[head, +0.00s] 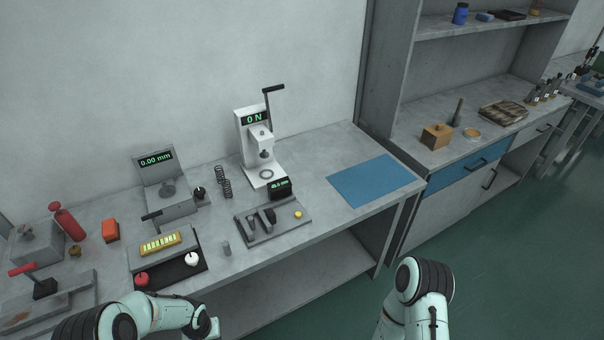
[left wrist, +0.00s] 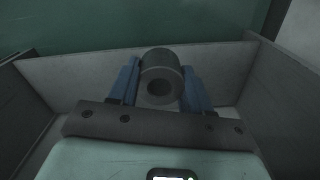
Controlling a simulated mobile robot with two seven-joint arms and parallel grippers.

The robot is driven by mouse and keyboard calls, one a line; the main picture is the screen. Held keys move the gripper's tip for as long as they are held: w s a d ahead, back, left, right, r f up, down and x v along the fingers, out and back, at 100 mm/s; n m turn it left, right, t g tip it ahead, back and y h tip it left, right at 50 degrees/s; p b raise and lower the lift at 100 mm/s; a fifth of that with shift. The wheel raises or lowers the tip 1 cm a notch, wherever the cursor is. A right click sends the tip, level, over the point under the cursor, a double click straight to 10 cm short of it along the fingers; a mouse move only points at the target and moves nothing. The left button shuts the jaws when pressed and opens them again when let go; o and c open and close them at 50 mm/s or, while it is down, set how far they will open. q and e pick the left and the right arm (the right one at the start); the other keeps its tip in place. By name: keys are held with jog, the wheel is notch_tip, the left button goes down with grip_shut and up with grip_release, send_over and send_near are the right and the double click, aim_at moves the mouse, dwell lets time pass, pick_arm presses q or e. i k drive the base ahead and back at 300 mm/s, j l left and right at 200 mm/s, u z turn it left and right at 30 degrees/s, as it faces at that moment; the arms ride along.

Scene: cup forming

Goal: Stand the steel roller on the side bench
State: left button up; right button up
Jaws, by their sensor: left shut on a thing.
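My left gripper (left wrist: 160,84) has blue fingers in the left wrist view. They are shut on a thick dark grey cylinder with a round hole in its end, which looks like the steel roller (left wrist: 160,64). Grey panels surround the held roller, with green floor beyond them; I cannot tell whether it touches any of them. In the head view my left arm reaches along the bottom edge, and the roller cannot be made out there. My right arm shows at the bottom right, with its gripper out of view. Which surface is the side bench is not certain; a grey bench (head: 410,142) stands at the right.
The long main bench (head: 330,150) carries a white press (head: 252,148), a grey gauge (head: 160,180), springs, a fixture plate (head: 285,228) and a blue mat (head: 375,181). The right bench holds a wooden block (head: 437,136), a dark upright rod (head: 457,112) and a patterned slab (head: 503,112).

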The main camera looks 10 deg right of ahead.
aim_at(372, 179)
jog(key=i+l, duration=0.1)
jog(key=l, duration=1.75)
jog(key=i+l, duration=0.15)
jog(key=l, duration=0.75)
